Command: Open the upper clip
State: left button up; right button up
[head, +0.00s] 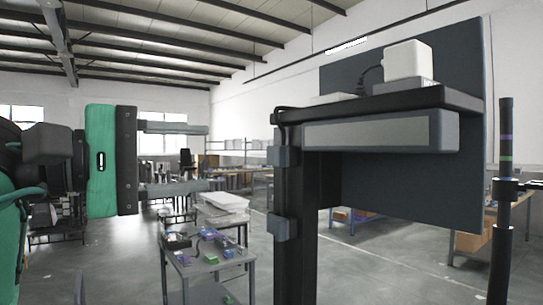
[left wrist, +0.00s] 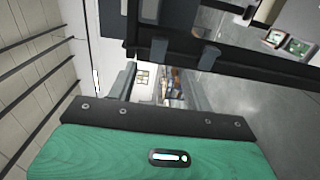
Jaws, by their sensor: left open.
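The upper clip (head: 284,156) is a small grey block on the side of a black upright column (head: 296,200), just under the shelf top. The lower clip (head: 282,227) is a similar block further down. In the left wrist view, which is turned sideways, the upper clip (left wrist: 158,50) is the left block and the lower clip (left wrist: 208,57) the right one. My left gripper (head: 205,158) is open and empty, its two grey fingers one above the other, pointing right at about the upper clip's height. It appears to be apart from the column. My right gripper is not seen.
A black shelf (head: 460,98) with a grey drawer-like box (head: 380,132) underneath juts right from the column top, carrying a white device (head: 407,60). A dark panel (head: 420,185) stands behind. A black pole (head: 503,200) stands at right. A low table (head: 205,268) holds small parts.

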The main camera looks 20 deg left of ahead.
aim_at(277, 157)
pick_arm(q)
jog(key=p+x, duration=0.3)
jog(key=x, duration=0.8)
jog(key=shift+w+d+r, duration=0.1)
jog(key=shift+w+d+p, duration=0.35)
jog(key=shift+w, duration=0.1)
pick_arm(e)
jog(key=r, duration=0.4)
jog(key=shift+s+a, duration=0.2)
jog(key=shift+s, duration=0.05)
pick_arm(q)
jog(key=c, duration=1)
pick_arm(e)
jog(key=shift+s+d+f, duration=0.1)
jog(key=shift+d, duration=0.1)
